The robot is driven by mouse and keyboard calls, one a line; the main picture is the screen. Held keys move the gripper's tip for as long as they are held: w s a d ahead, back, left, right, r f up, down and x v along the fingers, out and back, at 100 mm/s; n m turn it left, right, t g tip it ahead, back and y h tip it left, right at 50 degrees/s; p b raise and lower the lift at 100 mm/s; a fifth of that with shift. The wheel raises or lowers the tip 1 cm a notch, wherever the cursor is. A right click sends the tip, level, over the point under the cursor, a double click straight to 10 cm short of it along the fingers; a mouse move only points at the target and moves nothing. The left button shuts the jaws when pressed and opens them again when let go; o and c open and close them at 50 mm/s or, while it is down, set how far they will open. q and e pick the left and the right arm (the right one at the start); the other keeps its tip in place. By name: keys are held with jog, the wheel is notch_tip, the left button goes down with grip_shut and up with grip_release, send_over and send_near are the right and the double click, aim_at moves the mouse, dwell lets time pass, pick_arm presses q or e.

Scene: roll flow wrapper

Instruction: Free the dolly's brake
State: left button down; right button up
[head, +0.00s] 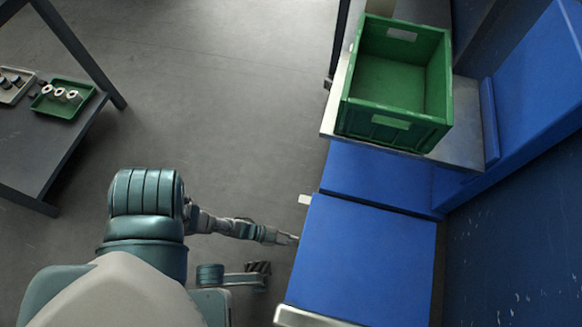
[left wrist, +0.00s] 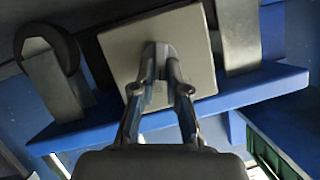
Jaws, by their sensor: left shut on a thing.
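My left gripper (head: 289,239) reaches low to the left edge of a blue-topped unit (head: 365,255) in the head view. In the left wrist view, my left gripper (left wrist: 160,50) has its fingertips together against a square grey plate (left wrist: 120,55), shut on it or on a part at its middle. The fingers hide the exact contact. The plate stands in front of a blue frame rail (left wrist: 265,85). A black caster wheel (left wrist: 45,40) shows to the left of the plate. Whether the plate is the brake cannot be told.
A green crate (head: 447,85) sits on a pale platform (head: 465,130) behind the blue top. A small pale tab (head: 305,199) juts from the unit's left side. A dark table (head: 40,150) with trays stands at left. The grey floor between is clear.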

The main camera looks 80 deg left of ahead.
pick_arm(q)
jog(key=shift+w+a+n+g+h, duration=0.25)
jog(key=shift+n+h, duration=0.5)
jog(key=shift+n, duration=0.35)
jog(key=shift+w+a+n+g+h, duration=0.15)
jog(key=shift+n+g+h, duration=0.15)
jog(key=shift+n+h, duration=0.6)
jog(key=shift+w+a+n+g+h, duration=0.2)
jog(key=shift+n+h, duration=0.35)
jog(key=shift+n, duration=0.75)
jog(key=c, duration=1.3)
grip_release()
jog(key=shift+o, duration=0.6)
jog(key=shift+f, duration=0.1)
